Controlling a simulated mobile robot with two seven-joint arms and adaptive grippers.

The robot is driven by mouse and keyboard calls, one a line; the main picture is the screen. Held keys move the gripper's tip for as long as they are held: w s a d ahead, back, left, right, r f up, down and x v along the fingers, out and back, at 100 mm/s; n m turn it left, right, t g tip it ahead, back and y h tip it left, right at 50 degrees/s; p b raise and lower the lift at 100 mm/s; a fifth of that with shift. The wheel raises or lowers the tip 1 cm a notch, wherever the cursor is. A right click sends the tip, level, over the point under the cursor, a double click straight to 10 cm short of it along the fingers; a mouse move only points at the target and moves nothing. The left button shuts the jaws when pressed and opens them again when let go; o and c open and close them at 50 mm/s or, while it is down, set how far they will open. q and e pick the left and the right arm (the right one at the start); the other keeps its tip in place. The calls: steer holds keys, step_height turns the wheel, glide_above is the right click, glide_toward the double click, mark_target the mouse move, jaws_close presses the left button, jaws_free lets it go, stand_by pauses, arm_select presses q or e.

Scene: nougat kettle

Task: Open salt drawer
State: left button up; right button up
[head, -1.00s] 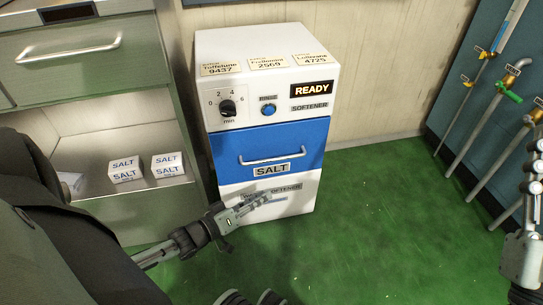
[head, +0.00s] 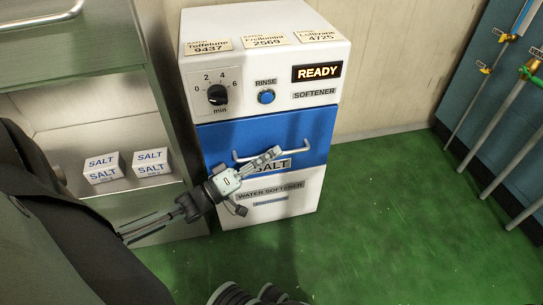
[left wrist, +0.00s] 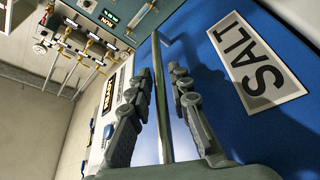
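The blue salt drawer (head: 222,139) is in the white softener cabinet and looks closed. Its silver bar handle (head: 300,146) runs across the front above the SALT label, which my gripper partly covers. My left gripper (head: 268,157) is at the handle. In the left wrist view the handle (left wrist: 160,95) runs between the two fingers of the left gripper (left wrist: 162,90). The fingers are apart, with a gap on each side of the bar. The SALT label (left wrist: 245,60) is to the right of them. My right gripper is not in view.
A READY display (head: 317,72), a dial (head: 217,95) and a blue rinse button (head: 266,96) are above the drawer. White salt boxes (head: 103,168) stand on a metal shelf at the left. Green floor (head: 390,210) is clear at the right. Pipes line the right wall.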

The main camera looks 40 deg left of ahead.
arm_select(q)
steer(key=shift+w+d+r, duration=0.1)
steer(key=shift+w, duration=0.2)
jaws_close()
steer(key=shift+s+d, duration=0.1)
steer(key=shift+s, duration=0.05)
